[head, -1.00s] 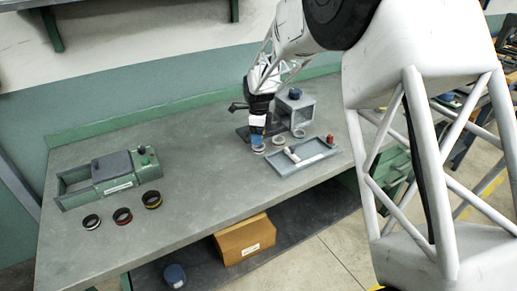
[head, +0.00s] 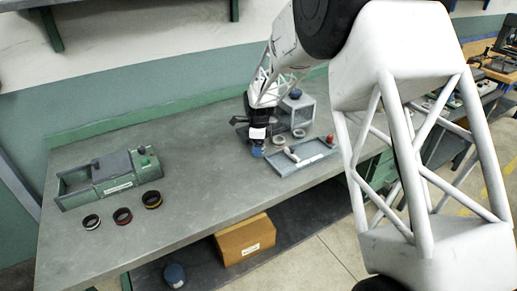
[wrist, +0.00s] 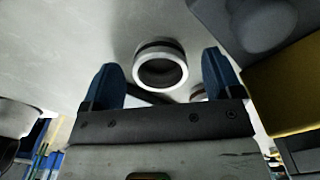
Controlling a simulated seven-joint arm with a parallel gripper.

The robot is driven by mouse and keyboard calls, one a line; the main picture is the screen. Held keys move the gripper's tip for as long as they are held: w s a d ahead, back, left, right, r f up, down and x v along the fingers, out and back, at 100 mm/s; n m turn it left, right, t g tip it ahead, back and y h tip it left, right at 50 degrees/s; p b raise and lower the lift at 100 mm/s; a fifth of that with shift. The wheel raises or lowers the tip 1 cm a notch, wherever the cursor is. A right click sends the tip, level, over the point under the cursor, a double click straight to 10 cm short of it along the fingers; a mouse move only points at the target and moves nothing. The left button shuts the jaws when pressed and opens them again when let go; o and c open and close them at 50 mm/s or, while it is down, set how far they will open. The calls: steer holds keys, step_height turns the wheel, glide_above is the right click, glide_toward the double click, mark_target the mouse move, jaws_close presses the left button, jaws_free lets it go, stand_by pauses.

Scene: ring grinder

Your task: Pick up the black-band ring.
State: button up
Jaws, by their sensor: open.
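My gripper (head: 257,151) is open and low over the bench, left of the shallow tray. In the wrist view its two blue fingers stand apart, with a pale metal ring with a dark band (wrist: 160,82) showing between and beyond their tips. The fingers are not closed on it. Part of another ring (wrist: 198,93) shows behind the right finger. In the head view two pale rings, a nearer one (head: 278,139) and a farther one (head: 299,133), lie right of the gripper. Their band colours are too small to tell.
Mid-bench is clear.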

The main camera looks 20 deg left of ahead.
steer(key=shift+f, duration=0.15)
stand_by(0.4)
steer(key=c, duration=1.1)
step_height(320, 180, up, 2)
steer(key=shift+r, duration=0.1)
steer(key=shift+s+d+r, duration=0.1)
steer(key=shift+s+r, duration=0.15)
steer(key=shift+r, duration=0.5)
steer(key=s+d, duration=0.2)
steer(key=s, duration=0.2)
steer(key=s+d+r, duration=0.1)
steer(key=s+d, duration=0.1)
steer(key=s, duration=0.3)
steer(key=s+d, duration=0.3)
steer(key=s, duration=0.1)
steer(key=shift+s+r, duration=0.15)
steer(key=shift+s, duration=0.2)
steer(key=shift+d, duration=0.15)
